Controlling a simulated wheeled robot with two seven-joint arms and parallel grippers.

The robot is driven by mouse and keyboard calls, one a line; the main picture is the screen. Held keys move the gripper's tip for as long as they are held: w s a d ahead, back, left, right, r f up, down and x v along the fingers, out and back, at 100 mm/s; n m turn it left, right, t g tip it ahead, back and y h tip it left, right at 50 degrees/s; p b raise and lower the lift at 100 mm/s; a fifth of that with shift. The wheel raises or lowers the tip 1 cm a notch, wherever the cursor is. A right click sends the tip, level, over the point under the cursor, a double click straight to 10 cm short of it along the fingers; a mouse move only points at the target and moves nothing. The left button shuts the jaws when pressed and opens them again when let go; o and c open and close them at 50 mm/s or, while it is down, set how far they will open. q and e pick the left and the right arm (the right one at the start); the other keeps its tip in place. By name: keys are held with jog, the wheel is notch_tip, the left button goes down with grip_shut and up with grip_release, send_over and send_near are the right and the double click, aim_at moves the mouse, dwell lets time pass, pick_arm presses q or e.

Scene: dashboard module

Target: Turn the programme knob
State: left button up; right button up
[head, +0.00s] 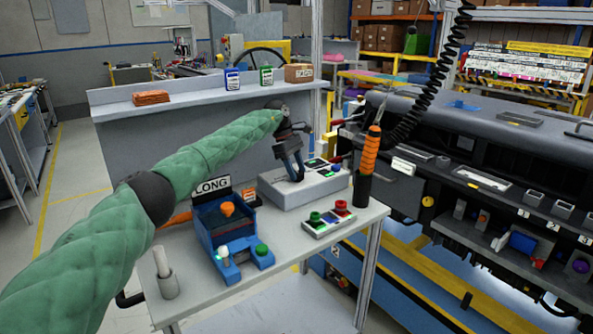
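A light grey control box (327,186) sits on the workbench, with a small dark screen, a green button and a blue button (336,169) on its top right. My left arm reaches in from the left, and its dark gripper (296,177) points down over the left part of this box. The fingertips are at or just above the box top; I cannot tell whether they touch. The gripper covers that part of the box, so I cannot make out a programme knob under it or whether the fingers hold one. My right gripper is out of view.
A blue fixture (232,229) with an orange knob and a "LONG" sign stands front left. A small button panel (328,219) lies front right. An orange-handled tool (371,152) on a coiled cord stands in a dark holder at the right. The dashboard module (475,135) is beyond it.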

pick_arm(q)
jog(key=shift+o, duration=0.9)
